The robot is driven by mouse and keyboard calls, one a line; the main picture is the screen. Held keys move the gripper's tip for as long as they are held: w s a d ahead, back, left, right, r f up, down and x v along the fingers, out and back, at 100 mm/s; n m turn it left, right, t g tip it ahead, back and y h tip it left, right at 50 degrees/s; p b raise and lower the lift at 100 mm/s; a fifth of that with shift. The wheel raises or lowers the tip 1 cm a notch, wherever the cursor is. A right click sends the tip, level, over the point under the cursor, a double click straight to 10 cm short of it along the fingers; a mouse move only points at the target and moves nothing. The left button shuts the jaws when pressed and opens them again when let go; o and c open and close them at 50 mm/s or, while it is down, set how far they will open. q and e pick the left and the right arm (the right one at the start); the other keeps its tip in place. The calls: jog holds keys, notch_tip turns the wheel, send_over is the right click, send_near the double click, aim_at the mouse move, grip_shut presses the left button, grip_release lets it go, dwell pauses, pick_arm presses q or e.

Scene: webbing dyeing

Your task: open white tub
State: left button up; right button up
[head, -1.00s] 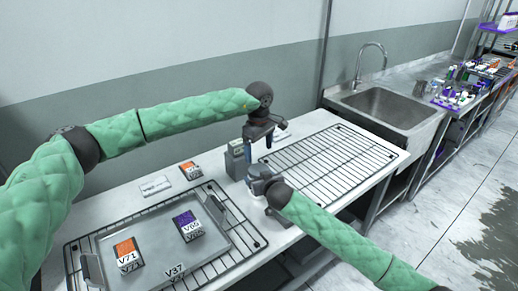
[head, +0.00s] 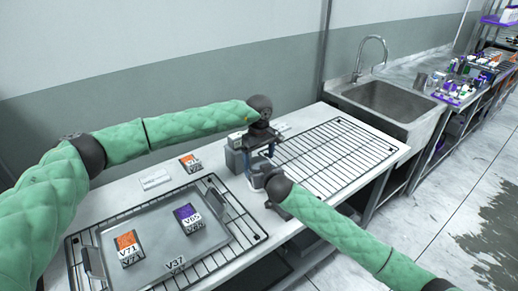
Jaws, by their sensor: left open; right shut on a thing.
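The white tub (head: 251,183) is mostly hidden between my two grippers at the middle of the bench; only a small pale part shows. My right gripper (head: 256,174) comes in from the right, low at the tub, and is shut on it. Whether the fingers touch the lid cannot be told.
A grey box (head: 234,158) stands close left of the grippers. A metal tray (head: 165,225) with orange and purple labelled blocks lies on a wire rack at the front left. An empty wire rack (head: 335,152) lies to the right, before the sink (head: 391,103).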

pick_arm(q)
jog(key=shift+f, duration=0.7)
jog(key=c, duration=1)
jog(key=n, duration=0.6)
jog(key=shift+n, duration=0.3)
jog(key=o, duration=1.1)
